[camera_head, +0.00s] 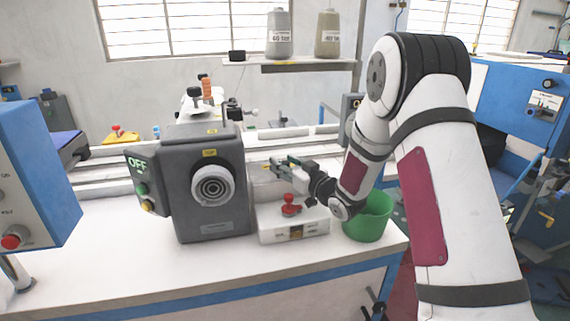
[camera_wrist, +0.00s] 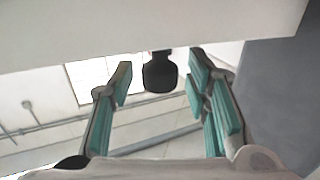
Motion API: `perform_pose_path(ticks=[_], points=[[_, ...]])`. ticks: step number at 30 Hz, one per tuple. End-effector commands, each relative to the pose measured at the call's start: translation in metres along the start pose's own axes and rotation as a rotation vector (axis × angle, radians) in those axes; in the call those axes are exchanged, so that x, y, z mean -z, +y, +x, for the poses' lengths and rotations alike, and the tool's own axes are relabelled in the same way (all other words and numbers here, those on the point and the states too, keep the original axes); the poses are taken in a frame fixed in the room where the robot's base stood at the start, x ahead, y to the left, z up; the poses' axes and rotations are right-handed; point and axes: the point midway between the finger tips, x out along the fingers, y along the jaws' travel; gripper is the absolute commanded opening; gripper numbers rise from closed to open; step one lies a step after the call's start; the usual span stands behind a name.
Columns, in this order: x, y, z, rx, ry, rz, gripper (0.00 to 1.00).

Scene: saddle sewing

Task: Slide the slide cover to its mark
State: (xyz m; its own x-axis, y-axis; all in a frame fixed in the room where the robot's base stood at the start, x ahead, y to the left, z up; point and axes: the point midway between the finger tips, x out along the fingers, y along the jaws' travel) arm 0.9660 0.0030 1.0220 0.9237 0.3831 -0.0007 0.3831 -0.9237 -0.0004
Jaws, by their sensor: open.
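A white box (camera_head: 293,226) with a red knob (camera_head: 290,205) on top stands on the white table, right of the grey machine housing (camera_head: 212,180). I cannot tell for certain which part is the slide cover, and no mark can be made out. My gripper (camera_head: 272,164) is above and behind the white box, pointing left, apart from the red knob. In the wrist view my gripper (camera_wrist: 158,78) is open, with teal pads on both fingers. A dark rounded tab (camera_wrist: 160,74) shows between the fingers, below a white surface (camera_wrist: 140,20); I cannot tell whether they touch it.
A green bin (camera_head: 368,222) stands right of the white box, below my arm. The housing has an OFF panel (camera_head: 140,178). A blue control box (camera_head: 35,165) stands at left. Thread cones (camera_head: 279,35) sit on a shelf behind. The table's front left (camera_head: 120,265) is clear.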

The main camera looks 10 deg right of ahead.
Motion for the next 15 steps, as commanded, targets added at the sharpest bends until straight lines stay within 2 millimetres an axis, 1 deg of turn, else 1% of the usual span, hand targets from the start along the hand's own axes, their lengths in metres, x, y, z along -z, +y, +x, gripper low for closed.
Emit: perform_pose_path(ticks=[8,9,11,12,14,15], points=[[0.0004,0.0002,0.0021,0.0,0.001,0.0,0.44],[0.0004,0.0002,0.0021,0.0,0.001,0.0,0.41],[0.0004,0.0001,0.002,0.0,0.001,0.0,0.28],[0.0004,0.0002,0.002,0.0,0.001,0.0,0.19],[0.0004,0.0002,0.0019,0.0,0.001,0.0,0.05],[0.0005,0.0001,0.0019,0.0,0.001,0.0,0.0]])
